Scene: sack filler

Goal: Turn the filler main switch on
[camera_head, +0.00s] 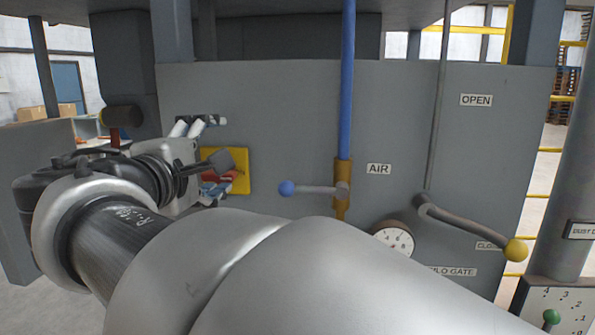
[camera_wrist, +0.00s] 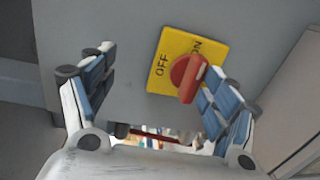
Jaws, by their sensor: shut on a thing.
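The main switch is a red rotary knob (camera_wrist: 186,77) on a yellow plate (camera_wrist: 163,72) marked OFF and ON, fixed to the grey cabinet. My gripper (camera_wrist: 168,66) is at the switch, with a finger on either side in the wrist view. The right finger lies against the red handle, while the left finger looks well apart from it in the picture.
Right of the switch are a blue-knobbed AIR lever (camera_head: 310,189), a dial gauge (camera_head: 395,239) and a silo gate lever (camera_head: 465,226) with a yellow ball. A grey post (camera_head: 570,150) stands at far right. My arm crosses the lower foreground.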

